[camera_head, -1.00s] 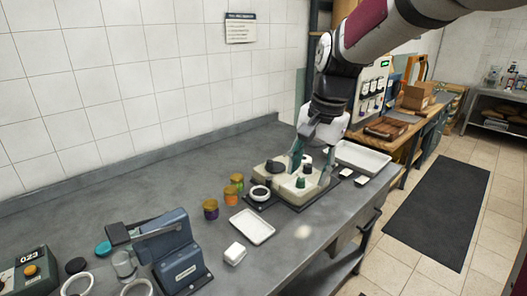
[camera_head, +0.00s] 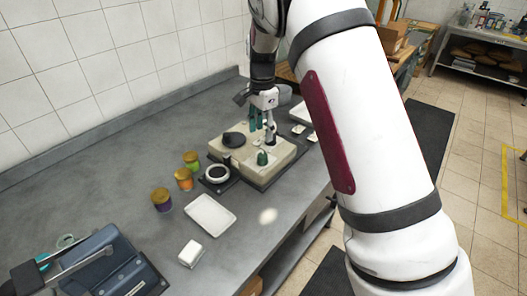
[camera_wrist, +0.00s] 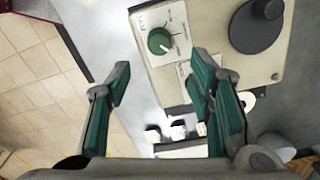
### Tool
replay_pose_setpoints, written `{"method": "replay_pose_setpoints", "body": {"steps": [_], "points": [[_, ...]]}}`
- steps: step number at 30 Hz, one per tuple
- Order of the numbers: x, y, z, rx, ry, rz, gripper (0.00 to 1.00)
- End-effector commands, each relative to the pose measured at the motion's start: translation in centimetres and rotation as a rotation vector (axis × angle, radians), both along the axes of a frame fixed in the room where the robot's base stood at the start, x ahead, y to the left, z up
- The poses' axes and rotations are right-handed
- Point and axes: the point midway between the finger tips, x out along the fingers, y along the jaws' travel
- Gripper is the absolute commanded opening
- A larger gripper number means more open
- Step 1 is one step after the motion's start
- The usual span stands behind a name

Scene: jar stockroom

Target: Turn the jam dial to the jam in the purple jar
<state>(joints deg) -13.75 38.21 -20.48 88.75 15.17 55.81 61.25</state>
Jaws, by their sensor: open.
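The beige machine (camera_head: 284,153) stands on the counter with a green dial (camera_head: 262,158) on its top. In the wrist view the dial (camera_wrist: 159,41) sits on a white marked plate; a light line on it points to the lower right, but the marks are too small to read. My gripper (camera_head: 262,124) is open and empty, above the far part of the machine. In the wrist view its green fingers (camera_wrist: 160,75) are spread, with the dial beyond their tips, not touched. The purple jar (camera_head: 161,204), gold-lidded, stands on the counter left of the machine.
An orange jar (camera_head: 184,181) and a green jar (camera_head: 191,162) stand near the purple one. A black knob (camera_head: 234,139) and a round dish (camera_head: 216,173) are beside the dial. A white tray (camera_head: 211,214) and a blue device (camera_head: 105,265) lie nearer.

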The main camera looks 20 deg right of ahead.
Motion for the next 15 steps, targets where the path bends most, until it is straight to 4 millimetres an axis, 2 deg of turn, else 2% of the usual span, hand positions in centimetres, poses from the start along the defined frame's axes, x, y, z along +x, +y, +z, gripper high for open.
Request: {"method": "replay_pose_setpoints", "body": {"steps": [9,15], "points": [[-0.2,-0.1,-6.2,0.000,0.004,0.000,0.48],[-0.1,0.0,-8.8,0.000,0.001,0.002,0.48]]}}
